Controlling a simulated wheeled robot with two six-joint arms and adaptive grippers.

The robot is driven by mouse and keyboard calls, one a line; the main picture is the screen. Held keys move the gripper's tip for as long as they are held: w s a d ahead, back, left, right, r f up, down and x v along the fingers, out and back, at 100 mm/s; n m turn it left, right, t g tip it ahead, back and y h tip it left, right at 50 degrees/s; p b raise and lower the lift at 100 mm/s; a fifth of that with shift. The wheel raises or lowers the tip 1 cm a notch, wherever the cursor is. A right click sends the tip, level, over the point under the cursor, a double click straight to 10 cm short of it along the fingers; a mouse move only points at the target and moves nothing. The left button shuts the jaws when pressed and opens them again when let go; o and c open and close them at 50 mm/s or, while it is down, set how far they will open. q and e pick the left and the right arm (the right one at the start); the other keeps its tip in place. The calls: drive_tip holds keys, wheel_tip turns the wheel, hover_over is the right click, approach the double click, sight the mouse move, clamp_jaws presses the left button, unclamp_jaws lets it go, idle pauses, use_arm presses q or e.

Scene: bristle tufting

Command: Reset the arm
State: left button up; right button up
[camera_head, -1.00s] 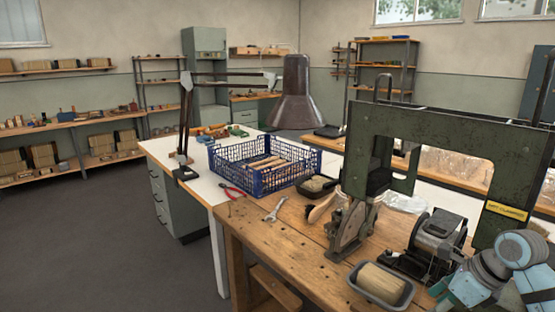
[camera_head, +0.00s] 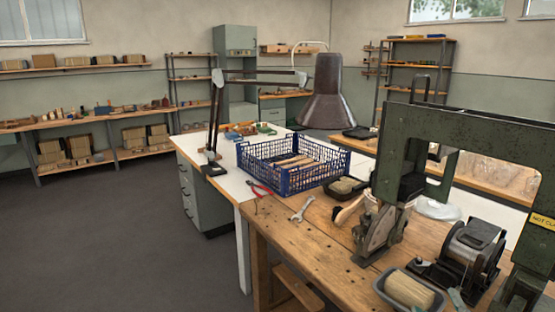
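Neither of my grippers shows in the head view now. No clear part of my arms is in the picture. The green tufting machine (camera_head: 465,130) stands on the wooden workbench (camera_head: 290,230) at the right. Its lower metal head (camera_head: 378,232) sits near the bench's middle. A grey tray holding a bristle block (camera_head: 409,289) lies at the bench's front, and a dark motor unit (camera_head: 468,252) sits right of it.
A blue crate (camera_head: 292,182) with wooden pieces stands on the white table behind the bench. Red pliers (camera_head: 259,188) and a wrench (camera_head: 301,208) lie beside it. A lamp (camera_head: 325,92) hangs above. The floor (camera_head: 110,235) at the left is clear.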

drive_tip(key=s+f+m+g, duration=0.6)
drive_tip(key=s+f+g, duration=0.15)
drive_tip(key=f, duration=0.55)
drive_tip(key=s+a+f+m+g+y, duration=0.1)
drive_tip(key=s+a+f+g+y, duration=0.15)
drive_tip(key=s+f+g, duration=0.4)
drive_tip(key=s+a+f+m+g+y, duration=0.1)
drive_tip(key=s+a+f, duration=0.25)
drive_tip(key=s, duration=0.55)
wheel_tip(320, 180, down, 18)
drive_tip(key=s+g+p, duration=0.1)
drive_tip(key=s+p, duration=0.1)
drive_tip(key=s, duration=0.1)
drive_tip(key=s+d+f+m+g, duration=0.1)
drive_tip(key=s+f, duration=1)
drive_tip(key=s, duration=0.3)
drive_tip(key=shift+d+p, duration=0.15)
drive_tip(key=shift+p, duration=0.3)
